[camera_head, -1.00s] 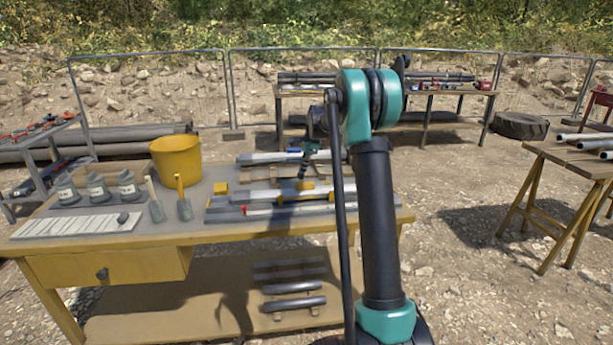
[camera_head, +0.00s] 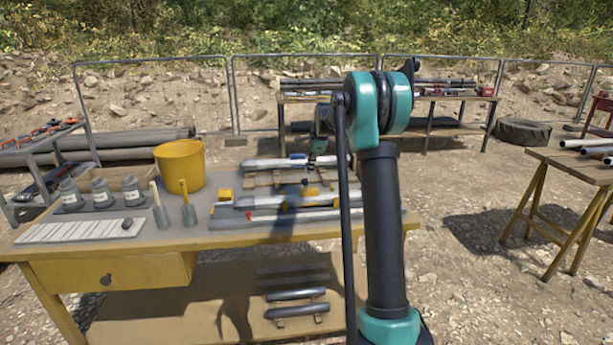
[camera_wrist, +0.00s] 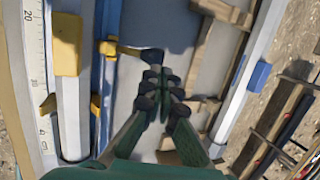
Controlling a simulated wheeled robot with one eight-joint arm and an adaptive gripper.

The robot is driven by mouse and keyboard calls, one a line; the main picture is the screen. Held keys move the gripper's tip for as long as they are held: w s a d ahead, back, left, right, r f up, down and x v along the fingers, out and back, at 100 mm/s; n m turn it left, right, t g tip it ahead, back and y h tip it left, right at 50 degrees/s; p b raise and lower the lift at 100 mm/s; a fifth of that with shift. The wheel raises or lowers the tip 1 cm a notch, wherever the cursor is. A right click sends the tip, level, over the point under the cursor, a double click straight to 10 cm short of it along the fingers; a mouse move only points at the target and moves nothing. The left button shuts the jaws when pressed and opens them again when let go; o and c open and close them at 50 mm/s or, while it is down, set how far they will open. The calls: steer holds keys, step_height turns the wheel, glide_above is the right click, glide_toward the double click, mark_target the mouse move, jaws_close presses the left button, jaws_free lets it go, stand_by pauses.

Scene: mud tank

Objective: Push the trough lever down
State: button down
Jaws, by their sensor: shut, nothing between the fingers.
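The grey metal trough (camera_wrist: 72,115) runs along the workbench, with yellow blocks on it; in the head view the long channels (camera_head: 270,203) lie on the right half of the bench. A yellow fitting (camera_wrist: 108,47) with a dark arm sticks out from the trough's side in the wrist view. It looks like the lever, but I cannot be sure. In the head view my gripper (camera_head: 310,163) is small and partly unclear above the bench.
A white pipe (camera_wrist: 245,85) with a blue clip lies on wooden supports right of my gripper. A second table (camera_head: 570,165) stands at right.

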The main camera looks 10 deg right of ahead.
steer(key=w+v, duration=0.1)
steer(key=v, duration=0.9)
steer(key=shift+r, duration=0.3)
steer(key=shift+s, duration=0.15)
steer(key=s+f+n, duration=0.6)
steer(key=s+f, duration=0.1)
steer(key=s, duration=0.8)
steer(key=s+f+n+h, duration=0.1)
steer(key=s+f+n, duration=0.4)
steer(key=s, duration=1.1)
steer(key=s+f+n+h, duration=0.1)
steer(key=s+f+n, duration=0.5)
steer(key=s+f, duration=0.5)
steer(key=s, duration=0.4)
steer(key=shift+s+f+n+t, duration=0.2)
steer(key=shift+s+n+t, duration=0.1)
steer(key=shift+s, duration=0.05)
steer(key=shift+a, duration=0.2)
